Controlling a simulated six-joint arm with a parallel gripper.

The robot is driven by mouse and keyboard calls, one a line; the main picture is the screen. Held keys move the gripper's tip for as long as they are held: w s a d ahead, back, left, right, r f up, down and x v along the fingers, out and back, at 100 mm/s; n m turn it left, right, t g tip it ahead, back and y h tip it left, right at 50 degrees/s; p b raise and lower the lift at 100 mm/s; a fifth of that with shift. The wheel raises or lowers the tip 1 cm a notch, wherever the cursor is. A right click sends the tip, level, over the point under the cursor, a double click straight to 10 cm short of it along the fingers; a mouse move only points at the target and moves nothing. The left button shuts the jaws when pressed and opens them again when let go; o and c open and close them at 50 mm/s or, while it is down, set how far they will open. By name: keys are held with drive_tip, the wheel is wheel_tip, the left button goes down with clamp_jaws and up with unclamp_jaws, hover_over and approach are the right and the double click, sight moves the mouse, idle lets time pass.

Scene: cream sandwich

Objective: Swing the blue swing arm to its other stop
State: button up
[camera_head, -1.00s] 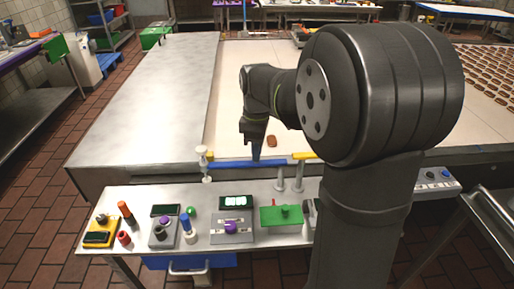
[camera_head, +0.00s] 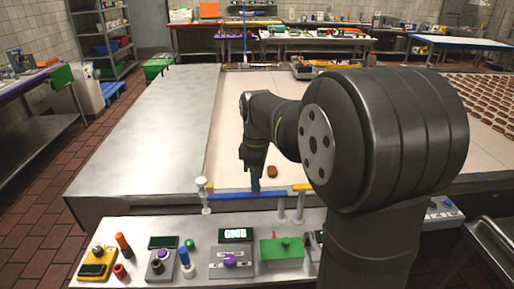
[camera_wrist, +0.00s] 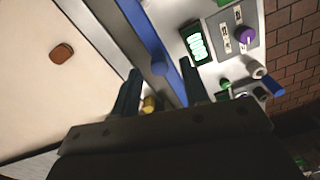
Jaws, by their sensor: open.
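The blue swing arm (camera_head: 235,196) is a long bar lying across the front edge of the conveyor, between a white post (camera_head: 206,198) at the left and a yellow piece (camera_head: 302,187) at the right. In the wrist view the blue swing arm (camera_wrist: 143,28) runs down from the top, with a blue peg (camera_wrist: 158,67) near the fingertips. Contact cannot be told.
A brown sandwich piece (camera_head: 272,171) lies on the pale belt behind the bar. Grey posts (camera_head: 299,207) stand right of my gripper. In front are a lit display (camera_head: 236,235), a purple knob (camera_head: 230,262) and a green box (camera_head: 283,251). The steel surface at left is clear.

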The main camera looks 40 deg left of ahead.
wheel_tip(320, 180, up, 16)
idle(0.3)
drive_tip(key=shift+f, duration=0.15)
wheel_tip(320, 180, down, 18)
drive_tip(key=shift+r, duration=0.25)
idle(0.7)
wheel_tip(320, 180, up, 18)
drive_tip(key=f, duration=0.1)
wheel_tip(320, 180, down, 17)
drive_tip(key=shift+f, duration=0.1)
drive_tip(key=shift+w+a+m, duration=0.45)
drive_tip(key=shift+w+m, duration=0.05)
drive_tip(key=shift+m, duration=0.5)
